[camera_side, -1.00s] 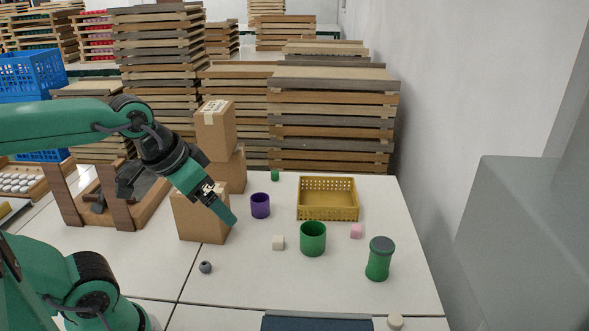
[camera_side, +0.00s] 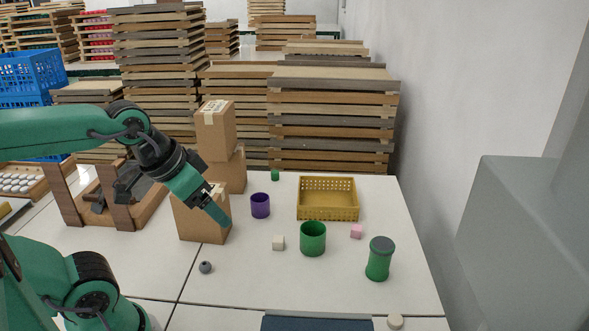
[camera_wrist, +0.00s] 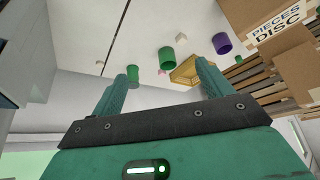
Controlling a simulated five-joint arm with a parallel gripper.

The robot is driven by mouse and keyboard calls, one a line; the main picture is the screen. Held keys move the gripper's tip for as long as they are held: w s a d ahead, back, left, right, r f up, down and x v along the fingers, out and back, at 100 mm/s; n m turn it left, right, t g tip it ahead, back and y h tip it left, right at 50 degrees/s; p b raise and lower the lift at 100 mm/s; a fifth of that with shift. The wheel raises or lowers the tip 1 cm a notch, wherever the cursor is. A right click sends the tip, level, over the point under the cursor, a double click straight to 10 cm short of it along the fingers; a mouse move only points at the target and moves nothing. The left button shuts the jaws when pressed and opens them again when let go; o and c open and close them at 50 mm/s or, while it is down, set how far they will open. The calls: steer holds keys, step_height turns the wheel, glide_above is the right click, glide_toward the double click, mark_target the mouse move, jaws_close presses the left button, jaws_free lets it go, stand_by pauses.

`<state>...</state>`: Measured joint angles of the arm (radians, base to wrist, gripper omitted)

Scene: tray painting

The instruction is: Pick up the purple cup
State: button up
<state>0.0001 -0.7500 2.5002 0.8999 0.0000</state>
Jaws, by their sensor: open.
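The purple cup (camera_side: 260,205) stands upright on the white table, right of the cardboard boxes and left of the yellow basket. In the wrist view the purple cup (camera_wrist: 222,43) is at the upper right, beyond the fingers and beside a cardboard box. My gripper (camera_side: 222,218) is above the table in front of the boxes, left of the cup and apart from it. In the wrist view my gripper (camera_wrist: 165,80) shows two green fingers spread wide with nothing held between them.
Cardboard boxes (camera_side: 203,215) are stacked close by my gripper. A yellow basket (camera_side: 328,213), a large green cup (camera_side: 313,239), a green lidded jar (camera_side: 379,259), a white cube (camera_side: 278,243), a pink cube (camera_side: 356,231) and a grey ball (camera_side: 205,267) are on the table. The table between them is clear.

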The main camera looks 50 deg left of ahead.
stand_by(0.3)
steer(key=n+g, duration=0.6)
steer(key=n, duration=2.3)
glide_above(260, 206)
steer(key=w+a, duration=0.2)
step_height(260, 206, down, 16)
steer(key=shift+d+f, duration=0.1)
steer(key=shift+f, duration=1.2)
steer(key=shift+f, duration=0.1)
